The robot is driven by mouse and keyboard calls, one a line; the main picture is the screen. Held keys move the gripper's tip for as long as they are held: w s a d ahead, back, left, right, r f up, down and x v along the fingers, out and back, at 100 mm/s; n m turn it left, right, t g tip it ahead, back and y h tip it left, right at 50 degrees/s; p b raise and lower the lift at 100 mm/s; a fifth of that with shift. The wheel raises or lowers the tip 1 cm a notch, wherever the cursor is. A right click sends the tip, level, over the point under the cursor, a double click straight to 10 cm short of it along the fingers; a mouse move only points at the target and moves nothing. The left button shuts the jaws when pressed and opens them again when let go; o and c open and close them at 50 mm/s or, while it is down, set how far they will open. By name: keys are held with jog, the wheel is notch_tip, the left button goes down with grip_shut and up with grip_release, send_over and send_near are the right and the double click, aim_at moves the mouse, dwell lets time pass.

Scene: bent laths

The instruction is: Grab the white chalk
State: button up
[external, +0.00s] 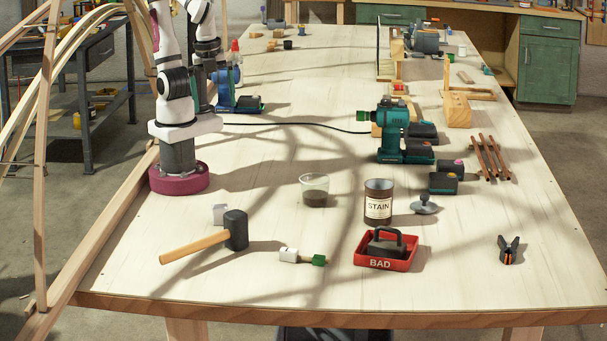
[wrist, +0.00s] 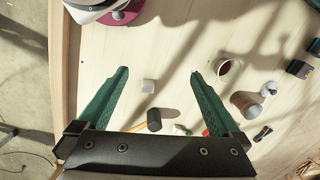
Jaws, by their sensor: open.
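A small white block (external: 219,214), which looks like the white chalk, stands on the table just behind the head of the mallet (external: 236,230). In the wrist view the white block (wrist: 148,86) shows between my two teal fingers, well beyond them and apart from them. A second small item (external: 300,256), white at one end and green at the other, lies right of the mallet.
A beaker of dark liquid (external: 314,190), a stain can (external: 378,202) and a red BAD tray (external: 384,263) with a black handled tool stand to the right. A small clamp (external: 508,250) lies farther right.

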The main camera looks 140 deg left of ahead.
jog(key=shift+n, duration=0.3)
jog(key=s+f, duration=0.1)
jog(key=s+a+f, duration=0.1)
jog(key=s+f, duration=0.1)
jog(key=shift+s+a, duration=0.25)
jog(key=shift+s, duration=0.05)
jog(key=c, duration=0.4)
jog(key=shift+w, duration=0.1)
jog(key=w+d+f+m+g+y, duration=0.2)
jog(key=w+d+m+y, duration=0.2)
jog(key=w+d+m, duration=0.15)
jog(key=w+d+f+m+t+y, duration=0.4)
jog(key=d+f+m+y, duration=0.1)
jog(key=d+f+m, duration=0.5)
jog(key=m+t+y, duration=0.1)
jog(key=m+t, duration=0.2)
jog(key=t, duration=0.2)
send_near(219, 214)
jog(key=x, duration=0.3)
jog(key=s+x, duration=0.1)
jog(key=x, duration=0.6)
jog(key=shift+s+a+f, duration=0.2)
jog(key=shift+a+f, duration=0.2)
